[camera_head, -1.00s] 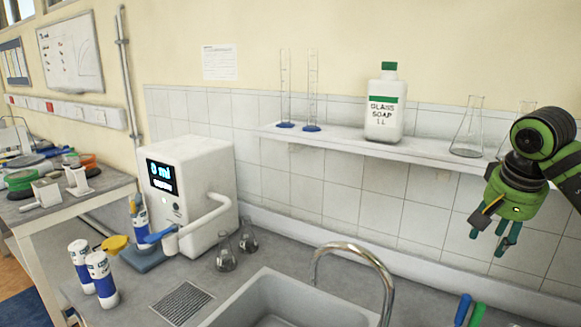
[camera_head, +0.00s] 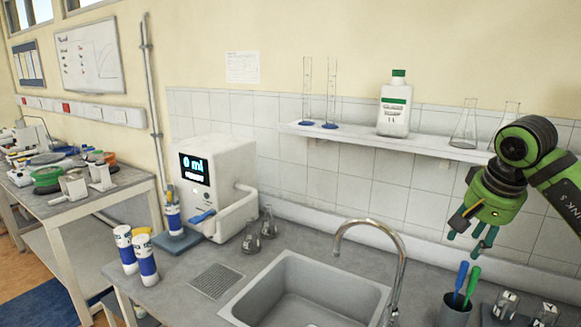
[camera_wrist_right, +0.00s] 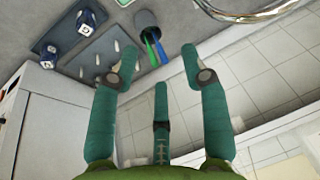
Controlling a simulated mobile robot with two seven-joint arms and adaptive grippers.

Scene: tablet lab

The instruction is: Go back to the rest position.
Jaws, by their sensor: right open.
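My right gripper (camera_head: 472,238) is a green hand with teal fingers, at the right of the head view. It hangs in the air in front of the tiled wall, below the shelf and above the right end of the counter. In the right wrist view its fingers (camera_wrist_right: 155,75) are spread apart with nothing between them. My left gripper is in neither view.
A sink (camera_head: 310,290) with a curved tap (camera_head: 398,262) is set in the counter. A dark cup (camera_head: 453,312) with blue and green brushes stands right of it. The shelf (camera_head: 360,140) holds a soap bottle (camera_head: 394,108) and glassware. A white dispenser (camera_head: 222,175) stands left.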

